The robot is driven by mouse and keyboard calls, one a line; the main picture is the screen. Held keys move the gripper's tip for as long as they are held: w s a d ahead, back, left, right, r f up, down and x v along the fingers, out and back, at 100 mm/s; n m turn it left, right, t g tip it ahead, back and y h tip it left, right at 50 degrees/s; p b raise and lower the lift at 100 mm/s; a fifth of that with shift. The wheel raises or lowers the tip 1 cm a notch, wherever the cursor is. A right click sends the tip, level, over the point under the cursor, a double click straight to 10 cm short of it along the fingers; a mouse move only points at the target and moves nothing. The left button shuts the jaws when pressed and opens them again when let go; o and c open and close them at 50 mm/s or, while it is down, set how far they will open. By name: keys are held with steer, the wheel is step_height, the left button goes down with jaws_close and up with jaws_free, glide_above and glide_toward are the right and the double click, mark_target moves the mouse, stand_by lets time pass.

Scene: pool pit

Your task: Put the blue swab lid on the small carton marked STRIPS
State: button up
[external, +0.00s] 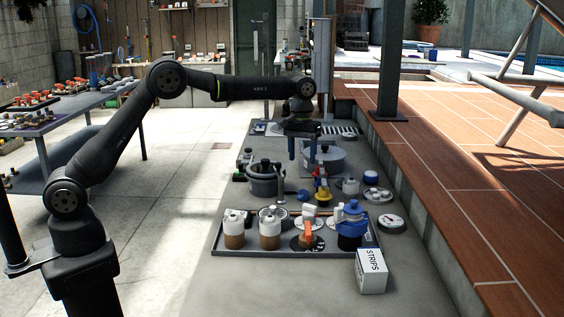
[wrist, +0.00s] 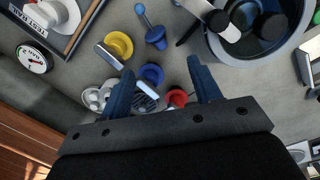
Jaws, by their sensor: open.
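The small white carton marked STRIPS (external: 372,271) stands upright at the front right of the grey slab, just beyond the tray corner; it is not in the wrist view. A blue piece with a thin rod and ball end, apparently the swab lid (wrist: 156,38), lies in the wrist view between a yellow lid and a dark pot. In the external view it seems to be a small blue piece (external: 303,195), too small to make out well. My gripper (external: 302,164) points down, open and empty, above the loose lids. In the wrist view its fingertips (wrist: 159,72) straddle another blue piece.
A shallow tray (external: 226,251) holds several jars, one with a large blue cap (external: 351,213). A dark pot (external: 264,182), yellow lid (wrist: 118,44), red lid (wrist: 177,97) and round dial (external: 391,222) crowd the slab. Bare slab lies left of the carton.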

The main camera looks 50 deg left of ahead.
steer(key=w+a+r+m+h, duration=0.1)
steer(key=a+m+h, duration=0.1)
steer(key=a+m, duration=0.3)
steer(key=w+a+r+m+h, duration=0.2)
steer(key=a+m, duration=0.1)
steer(key=m, duration=0.5)
steer(key=m+h, duration=0.1)
steer(key=m, duration=0.1)
glide_toward(302, 196)
steer(key=shift+g, duration=0.4)
steer(key=w+f, duration=0.1)
steer(key=w+a, duration=0.1)
steer(key=w+f, duration=0.1)
steer(key=w, duration=0.1)
steer(key=shift+a+f, duration=0.25)
steer(key=shift+f, duration=0.1)
steer(key=shift+d+x, duration=0.25)
steer(key=shift+x, duration=2.45)
steer(key=shift+s+r, duration=0.1)
steer(key=shift+r, duration=0.15)
steer(key=c, duration=1.1)
